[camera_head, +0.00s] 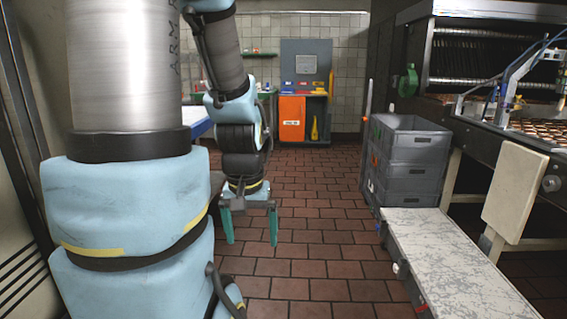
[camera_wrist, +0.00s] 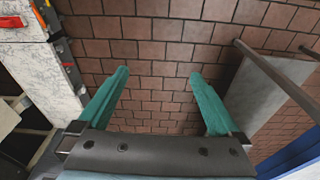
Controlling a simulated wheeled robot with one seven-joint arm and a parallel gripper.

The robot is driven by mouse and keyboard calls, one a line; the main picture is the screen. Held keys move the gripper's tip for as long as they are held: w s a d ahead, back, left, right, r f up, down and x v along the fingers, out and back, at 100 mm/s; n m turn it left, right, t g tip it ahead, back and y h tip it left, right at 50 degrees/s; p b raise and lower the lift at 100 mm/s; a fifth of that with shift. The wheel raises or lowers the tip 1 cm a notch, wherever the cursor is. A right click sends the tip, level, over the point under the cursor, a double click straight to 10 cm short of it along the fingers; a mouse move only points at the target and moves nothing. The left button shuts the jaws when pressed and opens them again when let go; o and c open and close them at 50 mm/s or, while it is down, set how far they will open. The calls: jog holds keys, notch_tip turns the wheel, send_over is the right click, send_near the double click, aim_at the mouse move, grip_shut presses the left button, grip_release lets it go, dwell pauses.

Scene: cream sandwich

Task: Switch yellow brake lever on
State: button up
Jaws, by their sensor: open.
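My gripper (camera_head: 252,243) hangs pointing down over the brick-tiled floor, left of the middle in the head view. Its two teal fingers are wide apart with nothing between them. In the wrist view the gripper (camera_wrist: 159,73) also shows empty, with only floor tiles between the fingers. I cannot make out a yellow brake lever in either view. A low bench with a marbled white top (camera_head: 450,262) stands to the right of my gripper, apart from it, with small fittings along its near side.
Stacked grey crates (camera_head: 408,160) stand behind the bench. A conveyor machine (camera_head: 500,110) fills the right side. An orange cabinet (camera_head: 291,118) with a yellow object (camera_head: 314,129) stands at the back. A red handle (camera_wrist: 12,21) shows at the wrist view's upper left. The central floor is clear.

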notch_tip(320, 180, up, 5)
jog(key=p, duration=0.2)
jog(key=shift+f+p, duration=0.15)
jog(key=shift+p, duration=0.25)
